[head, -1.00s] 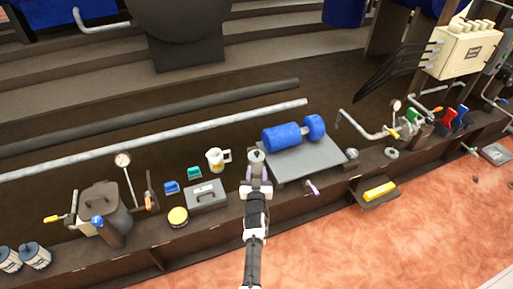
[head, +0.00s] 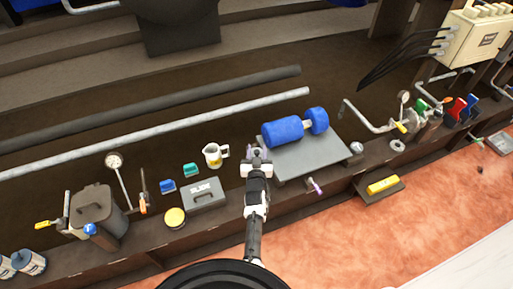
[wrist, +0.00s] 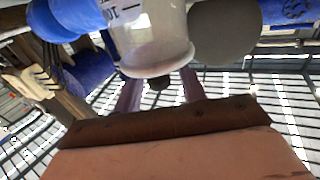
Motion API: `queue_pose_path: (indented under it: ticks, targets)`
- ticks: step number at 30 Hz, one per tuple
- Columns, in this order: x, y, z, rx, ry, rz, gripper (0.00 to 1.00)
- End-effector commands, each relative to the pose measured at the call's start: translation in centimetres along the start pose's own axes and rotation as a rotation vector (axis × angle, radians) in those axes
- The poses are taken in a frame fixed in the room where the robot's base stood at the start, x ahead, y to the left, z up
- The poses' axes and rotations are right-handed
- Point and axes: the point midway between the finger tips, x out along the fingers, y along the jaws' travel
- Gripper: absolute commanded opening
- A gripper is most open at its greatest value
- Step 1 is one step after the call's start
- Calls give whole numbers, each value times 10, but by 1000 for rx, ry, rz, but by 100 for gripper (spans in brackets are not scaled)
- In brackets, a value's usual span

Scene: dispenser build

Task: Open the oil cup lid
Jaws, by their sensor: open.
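In the wrist view a pale translucent cup (wrist: 155,40) with dark markings fills the upper middle; I take it to be the oil cup. A small dark knob (wrist: 158,83) shows at its lower edge, between my gripper's two purple fingers (wrist: 159,93). The fingers are apart; I cannot tell whether they touch the knob. A dark grey rounded part (wrist: 225,35) is right of the cup; I cannot tell whether it is the lid. In the head view my gripper (head: 256,160) is at the left end of the grey plate, and hides most of the cup.
A blue roller (head: 283,132) lies on the grey plate (head: 305,157) to the right. A white mug (head: 213,155), grey box (head: 203,194) and yellow round tin (head: 175,218) stand left. A purple-handled part (head: 315,186) sticks out at the shelf front.

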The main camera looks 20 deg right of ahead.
Motion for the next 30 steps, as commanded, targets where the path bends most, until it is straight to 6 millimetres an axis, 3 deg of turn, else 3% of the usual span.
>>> queue_pose_path:
  ticks: [5,14,30]
  targets:
    - [0,0,0,0,0,0,40]
    - [0,0,0,0,0,0,0]
    - [-1,-12,2,-14,-25,0,0]
